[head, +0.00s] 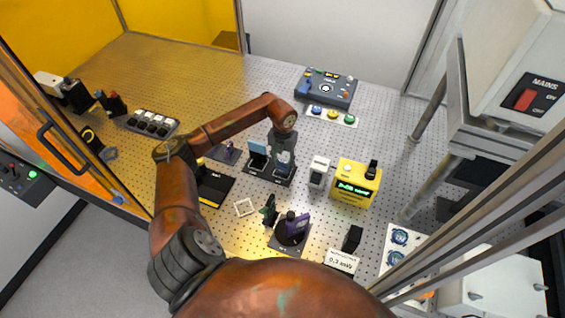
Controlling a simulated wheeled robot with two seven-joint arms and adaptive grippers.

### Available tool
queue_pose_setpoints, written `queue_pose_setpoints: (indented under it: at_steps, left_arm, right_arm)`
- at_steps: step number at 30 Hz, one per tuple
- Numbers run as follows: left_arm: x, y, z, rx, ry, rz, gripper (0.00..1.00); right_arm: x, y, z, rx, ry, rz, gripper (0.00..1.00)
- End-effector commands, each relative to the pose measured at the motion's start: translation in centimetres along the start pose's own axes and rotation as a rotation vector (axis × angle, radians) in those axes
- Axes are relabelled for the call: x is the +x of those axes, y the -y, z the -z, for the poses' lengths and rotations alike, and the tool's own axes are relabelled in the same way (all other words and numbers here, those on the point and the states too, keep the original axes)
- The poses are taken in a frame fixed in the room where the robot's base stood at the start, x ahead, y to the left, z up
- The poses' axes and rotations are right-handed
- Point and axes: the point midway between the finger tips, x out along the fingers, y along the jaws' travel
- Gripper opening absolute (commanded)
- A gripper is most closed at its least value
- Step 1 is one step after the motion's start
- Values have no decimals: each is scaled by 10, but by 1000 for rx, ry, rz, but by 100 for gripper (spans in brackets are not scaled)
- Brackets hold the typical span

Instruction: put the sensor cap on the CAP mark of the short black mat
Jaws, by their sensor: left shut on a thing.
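My left gripper (283,160) points down over a short black mat (266,179) near the middle of the table. It is shut on a small piece, seemingly the sensor cap, which the fingers mostly hide. I cannot tell whether the piece touches the mat. A light blue upright plate (258,150) stands on the left part of this mat. Small pale marks show on the mat, but I cannot read the word CAP. My right gripper is out of view.
A yellow instrument (356,184) and a white block (319,171) stand right of the gripper. A black pad (214,189) lies to the left. A purple part on a round dark stand (292,229) is nearer. A control box (326,86) is behind. Perforated table shows between them.

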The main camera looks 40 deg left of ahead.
Motion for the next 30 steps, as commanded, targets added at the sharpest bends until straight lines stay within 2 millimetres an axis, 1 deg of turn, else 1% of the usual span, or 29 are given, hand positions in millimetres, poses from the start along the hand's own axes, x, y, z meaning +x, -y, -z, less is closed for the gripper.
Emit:
queue_pose_setpoints:
  at_steps: [12,13,21,30]
  left_arm:
    - [5,0,0,0,0,0,21]
    - [5,0,0,0,0,0,39]
    - [4,0,0,0,0,0,57]
    - [4,0,0,0,0,0,57]
  right_arm:
    - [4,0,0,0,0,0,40]
    - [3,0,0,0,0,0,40]
    - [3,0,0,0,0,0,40]
    - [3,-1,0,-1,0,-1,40]
